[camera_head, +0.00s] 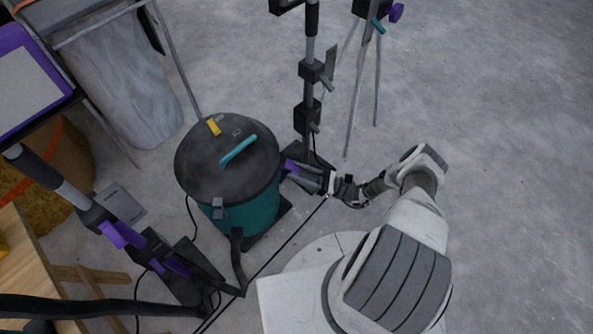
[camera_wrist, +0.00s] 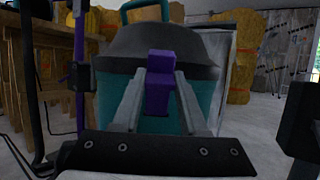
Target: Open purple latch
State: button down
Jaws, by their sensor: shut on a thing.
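The purple latch (camera_wrist: 159,82) is on the side of a teal vacuum canister, just under its dark lid. In the wrist view it stands upright at the centre, between my two gripper fingers. My gripper (camera_wrist: 159,90) is shut on the latch, one fingertip on each side. In the head view my gripper (camera_head: 298,171) reaches in from the right and meets the small purple latch (camera_head: 289,165) at the canister's right side. The teal canister (camera_head: 250,212) has a dark grey lid (camera_head: 208,165) with a teal handle (camera_head: 238,149).
A black upright stand (camera_head: 308,90) rises just behind my gripper. A tripod (camera_head: 363,75) stands farther back. A wooden table (camera_head: 30,275) is at lower left. The floor at right is clear.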

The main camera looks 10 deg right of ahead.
jog(key=shift+w, duration=0.15)
jog(key=shift+c, duration=2.2)
grip_release()
jog(key=s+d+f, duration=0.1)
jog(key=s+d, duration=0.5)
jog(key=d, duration=0.7)
jog(key=shift+s+d, duration=0.15)
jog(key=shift+d, duration=0.15)
